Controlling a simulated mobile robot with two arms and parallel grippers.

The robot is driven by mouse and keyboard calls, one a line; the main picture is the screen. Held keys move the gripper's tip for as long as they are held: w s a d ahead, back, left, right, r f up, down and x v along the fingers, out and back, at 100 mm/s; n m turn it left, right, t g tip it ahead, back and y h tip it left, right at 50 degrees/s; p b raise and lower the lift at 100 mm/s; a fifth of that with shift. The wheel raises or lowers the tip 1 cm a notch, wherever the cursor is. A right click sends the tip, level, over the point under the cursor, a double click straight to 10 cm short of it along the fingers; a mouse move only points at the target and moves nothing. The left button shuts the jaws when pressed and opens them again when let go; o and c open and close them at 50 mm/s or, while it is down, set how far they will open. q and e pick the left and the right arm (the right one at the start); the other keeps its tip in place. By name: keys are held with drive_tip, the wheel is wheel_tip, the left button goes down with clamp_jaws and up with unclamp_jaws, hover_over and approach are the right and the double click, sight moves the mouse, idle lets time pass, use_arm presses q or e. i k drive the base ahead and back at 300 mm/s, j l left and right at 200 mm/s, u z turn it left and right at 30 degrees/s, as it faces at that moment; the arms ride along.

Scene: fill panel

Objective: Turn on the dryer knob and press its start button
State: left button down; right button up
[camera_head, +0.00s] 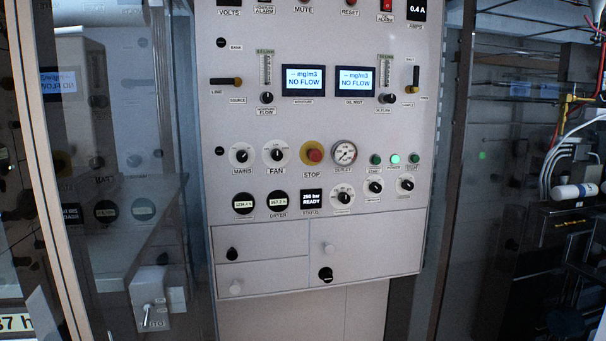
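A white upright control panel (300,120) fills the middle of the head view. A round dark display labelled DRYER (278,201) sits in its lower left part. Which knob belongs to the dryer cannot be told, as the small labels are blurred. Black knobs on white dials stand to its right: a lower one (342,197), a middle one (375,187) and a right one (407,184). Above them are a left green button (375,159), a brightly lit green light (395,158) and a right green button (414,158). Neither gripper is in view.
A red STOP button (314,155), a MAINS knob (241,155) and a FAN knob (277,155) are nearby. Drawer fronts with knobs (262,246) lie below. A glass door (125,150) stands at left; pipes and a white cylinder (574,192) are at right.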

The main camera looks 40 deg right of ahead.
sight(407, 184)
drive_tip(key=z, duration=1.85)
